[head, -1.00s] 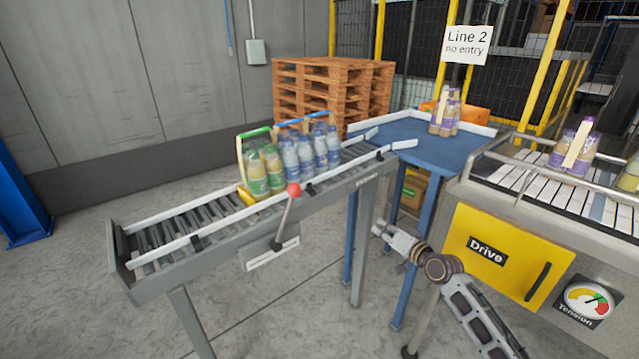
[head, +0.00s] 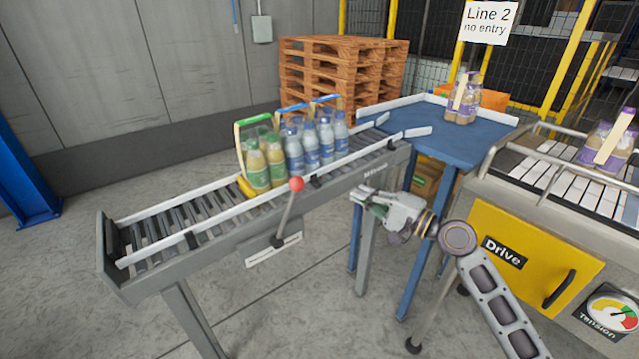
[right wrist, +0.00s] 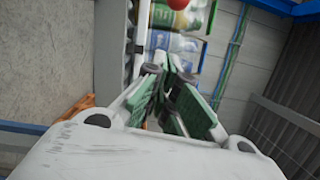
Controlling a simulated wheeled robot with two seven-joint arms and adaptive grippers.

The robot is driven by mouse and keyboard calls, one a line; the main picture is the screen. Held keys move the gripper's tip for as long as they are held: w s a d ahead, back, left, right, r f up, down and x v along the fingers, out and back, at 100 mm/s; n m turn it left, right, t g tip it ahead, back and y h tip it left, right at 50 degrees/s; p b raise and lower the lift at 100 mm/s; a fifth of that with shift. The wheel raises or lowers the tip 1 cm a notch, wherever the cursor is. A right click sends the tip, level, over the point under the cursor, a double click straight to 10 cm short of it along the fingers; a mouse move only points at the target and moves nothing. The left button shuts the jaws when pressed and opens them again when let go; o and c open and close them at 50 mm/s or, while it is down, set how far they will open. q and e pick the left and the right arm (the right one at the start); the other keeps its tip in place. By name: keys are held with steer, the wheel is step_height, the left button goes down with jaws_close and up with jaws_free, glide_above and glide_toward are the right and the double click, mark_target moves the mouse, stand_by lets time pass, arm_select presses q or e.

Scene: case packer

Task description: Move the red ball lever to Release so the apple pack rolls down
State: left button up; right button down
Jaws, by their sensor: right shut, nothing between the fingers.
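The lever's red ball (head: 296,184) tops a thin rod on the near side of the roller conveyor (head: 178,222). The rod leans slightly right above a label plate whose text I cannot read. The ball also shows at the top edge of the right wrist view (right wrist: 177,4). The apple pack (head: 263,168), green-labelled bottles with a green handle, stands on the rollers behind a yellow stop (head: 245,187). My right gripper (head: 357,193) is shut and empty, to the right of the ball and apart from it. My left gripper is not in view.
Packs with blue handles (head: 315,140) stand behind the apple pack on the conveyor. A blue table (head: 425,132) with a purple-labelled pack is at the right. The yellow Drive door (head: 535,255) is right of my arm. Lower rollers are empty.

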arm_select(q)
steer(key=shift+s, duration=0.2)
arm_select(e)
steer(key=shift+f+m, duration=0.15)
steer(key=shift+m, duration=0.35)
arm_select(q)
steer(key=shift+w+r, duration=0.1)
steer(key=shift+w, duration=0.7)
arm_select(e)
steer(key=shift+w+a, duration=0.1)
arm_select(q)
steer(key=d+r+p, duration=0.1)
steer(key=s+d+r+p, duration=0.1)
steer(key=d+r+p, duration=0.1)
steer(key=p, duration=0.1)
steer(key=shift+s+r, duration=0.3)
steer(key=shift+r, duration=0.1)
arm_select(e)
steer(key=w+a+r, duration=0.1)
steer(key=w+a, duration=0.3)
steer(key=a, duration=0.6)
steer(key=shift+a, duration=0.4)
steer(key=shift+s, duration=0.1)
